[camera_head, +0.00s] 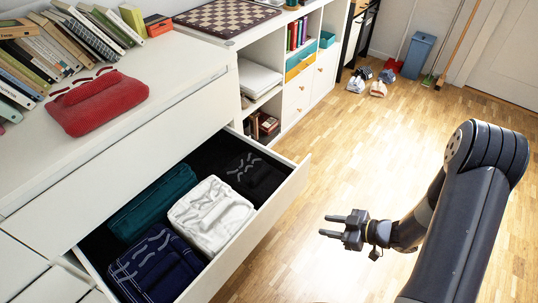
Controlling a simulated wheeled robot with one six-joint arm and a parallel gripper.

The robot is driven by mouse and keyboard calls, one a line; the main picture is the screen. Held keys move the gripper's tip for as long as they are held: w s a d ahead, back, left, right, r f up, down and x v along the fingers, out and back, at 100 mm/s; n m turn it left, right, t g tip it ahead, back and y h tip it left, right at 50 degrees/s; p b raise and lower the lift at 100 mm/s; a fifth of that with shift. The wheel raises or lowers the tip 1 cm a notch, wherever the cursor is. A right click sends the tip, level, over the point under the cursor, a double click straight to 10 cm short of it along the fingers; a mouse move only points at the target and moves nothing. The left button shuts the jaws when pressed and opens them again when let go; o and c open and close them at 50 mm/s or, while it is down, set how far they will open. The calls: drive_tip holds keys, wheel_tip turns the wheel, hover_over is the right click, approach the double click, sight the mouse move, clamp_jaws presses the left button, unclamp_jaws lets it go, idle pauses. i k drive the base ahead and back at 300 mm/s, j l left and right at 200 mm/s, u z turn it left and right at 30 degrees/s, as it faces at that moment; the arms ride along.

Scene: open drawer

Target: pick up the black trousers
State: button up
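The black trousers (258,174) lie folded in the far right part of the open drawer (262,228), with pale wavy lines on top. They are dark against the dark drawer inside, so their outline is hard to see. White folded clothes (210,215), teal folded clothes (152,203) and navy folded clothes (155,265) share the drawer. My gripper (331,226) is outside the drawer, to its right and over the floor. Its two fingers point left and are apart with nothing between them.
The white dresser top holds a red folded garment (98,101) and several books (60,45). A shelf unit with a chessboard (227,17) stands beyond. Shoes (378,88) and a blue bin (418,55) are far back. The wooden floor around my gripper is clear.

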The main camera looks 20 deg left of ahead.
sight(248, 174)
drive_tip(key=i, duration=1.75)
drive_tip(key=i+u, duration=0.25)
drive_tip(key=u, duration=0.15)
drive_tip(key=i+l+u, duration=0.1)
drive_tip(key=i+u, duration=0.15)
drive_tip(key=u, duration=0.15)
drive_tip(key=i+l+u, duration=0.2)
drive_tip(key=u, duration=1.7)
